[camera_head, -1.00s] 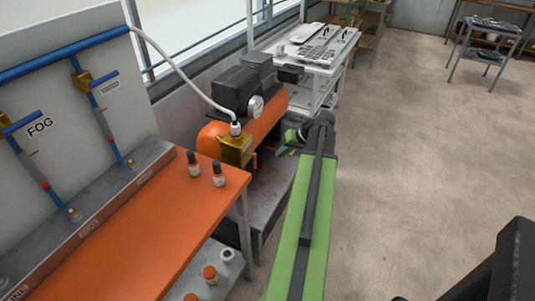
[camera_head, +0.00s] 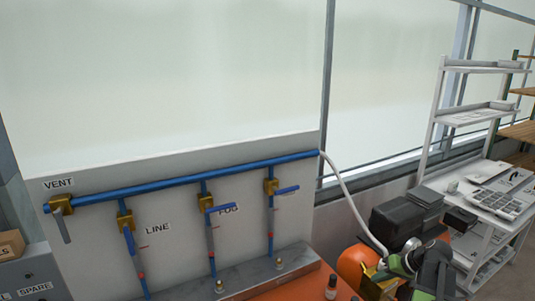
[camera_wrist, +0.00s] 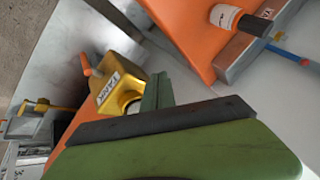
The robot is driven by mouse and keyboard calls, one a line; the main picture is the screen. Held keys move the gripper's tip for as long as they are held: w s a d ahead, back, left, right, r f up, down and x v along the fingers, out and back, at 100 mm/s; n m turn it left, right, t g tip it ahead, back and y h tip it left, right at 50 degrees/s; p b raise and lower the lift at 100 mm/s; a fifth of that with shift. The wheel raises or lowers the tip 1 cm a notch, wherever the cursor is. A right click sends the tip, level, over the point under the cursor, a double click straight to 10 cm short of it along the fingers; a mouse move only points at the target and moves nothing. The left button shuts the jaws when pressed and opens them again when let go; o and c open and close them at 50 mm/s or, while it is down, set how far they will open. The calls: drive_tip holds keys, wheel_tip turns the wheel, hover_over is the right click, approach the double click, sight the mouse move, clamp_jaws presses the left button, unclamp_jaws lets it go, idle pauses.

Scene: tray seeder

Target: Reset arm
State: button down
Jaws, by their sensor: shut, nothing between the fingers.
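My gripper shows in the wrist view (camera_wrist: 157,92) as dark green fingers, shut and empty. They are close beside a brass valve (camera_wrist: 122,82) with a "TANK" label and an orange handle; I cannot tell whether they touch it. In the head view my green and black arm end (camera_head: 408,262) is at the bottom right, in front of the orange compressor tank (camera_head: 352,262). It partly hides the tank and the brass fitting (camera_head: 376,278) there.
A panel (camera_head: 90,235) with blue pipes and valves stands at left. The orange bench (camera_head: 300,290) carries a small black-capped bottle (camera_head: 331,286). A white hose (camera_head: 350,200) runs from pipe to compressor. A white shelf cart (camera_head: 478,236) stands at right.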

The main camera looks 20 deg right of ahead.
drive_tip(key=w+a+r+n+g+p, duration=0.1)
drive_tip(key=w+a+r+n+p, duration=0.15)
drive_tip(key=a, duration=0.75)
drive_tip(key=w+a+r+n+g+p, duration=0.15)
drive_tip(key=a+r+p, duration=0.25)
drive_tip(key=a, duration=0.5)
drive_tip(key=w+a+r+n+g+p, duration=0.1)
drive_tip(key=w+a+r+p, duration=0.2)
drive_tip(key=a, duration=0.7)
drive_tip(key=s+a+r+n+g+h+p, duration=0.1)
drive_tip(key=s+a+r+p, duration=0.15)
drive_tip(key=a, duration=0.35)
drive_tip(key=s+a+r+n+g+p, duration=0.1)
drive_tip(key=a+p, duration=0.2)
drive_tip(key=a, duration=0.3)
wheel_tip(320, 180, down, 7)
drive_tip(key=s+d+m+h+b, duration=0.2)
drive_tip(key=b, duration=0.4)
drive_tip(key=shift+r+m+g+h, duration=0.15)
drive_tip(key=shift+m+g+h, duration=0.2)
drive_tip(key=shift+m+h, duration=0.05)
drive_tip(key=shift+d, duration=0.1)
